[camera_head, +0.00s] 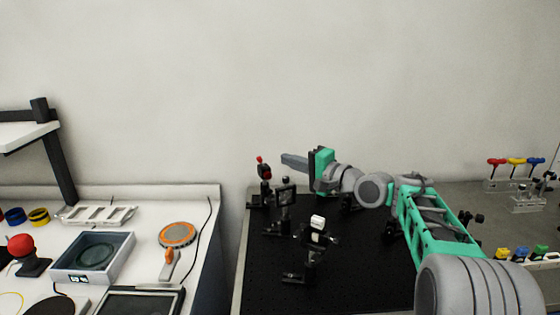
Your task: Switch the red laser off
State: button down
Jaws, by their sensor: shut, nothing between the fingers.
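A small black post mount with a red top (261,166) stands near the back left of the black optical breadboard (340,270). I cannot tell for sure whether it is the red laser, and no switch on it can be made out. My gripper (290,160) reaches in from the right, its shut grey fingers pointing left. The fingertips are just right of the red top in the picture, with a small gap between them. The depth between them cannot be told. Nothing shows in the fingers.
Black optic mounts (285,195) and a white-topped mount (317,235) stand on the breadboard. Red, yellow and blue handled tools (516,161) stand in a rack at right. The left white bench holds a red-knobbed device (21,246), a box (91,256) and an orange disc (177,234).

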jog(key=v, duration=0.3)
jog(key=shift+s+d+r, duration=0.2)
jog(key=shift+s+r, duration=0.05)
jog(key=shift+s, duration=0.1)
